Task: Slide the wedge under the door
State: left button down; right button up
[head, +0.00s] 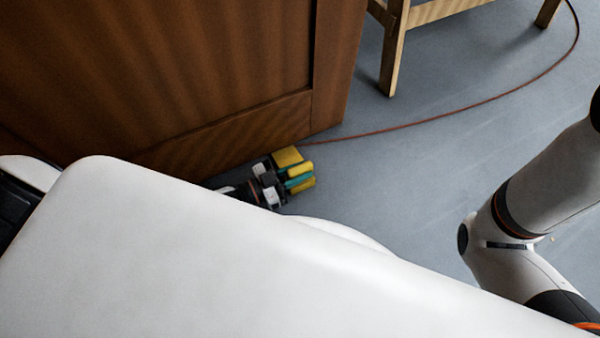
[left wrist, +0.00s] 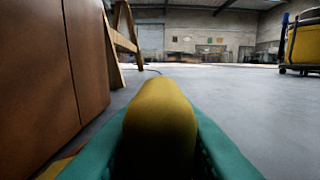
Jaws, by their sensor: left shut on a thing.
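The brown wooden door (head: 200,60) fills the upper left of the head view; it also stands at the left of the left wrist view (left wrist: 50,70). My left gripper (head: 298,178) is low by the floor, beside the door's bottom edge. Its teal fingers are shut on the yellow wedge (left wrist: 160,110), whose rounded upper part shows between them. Yellow pieces also show beside the fingers in the head view, one close to the door; I cannot tell whether all belong to the wedge. Whether any part is under the door is hidden. My right gripper is out of view.
A wooden trestle (head: 393,55) stands on the grey floor behind the door. A red-brown cable (head: 440,118) curves across the floor from near the door. A yellow wheeled bucket (left wrist: 303,43) is far right in the wrist view. The floor between is clear.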

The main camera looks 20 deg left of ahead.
aim_at(287, 156)
pick_arm(q)
jog(key=shift+w+a, duration=0.7)
jog(key=shift+a, duration=0.05)
jog(key=shift+w+a, duration=0.35)
dwell(0.3)
jog(key=c, duration=1.1)
grip_release()
jog(key=shift+s, duration=0.15)
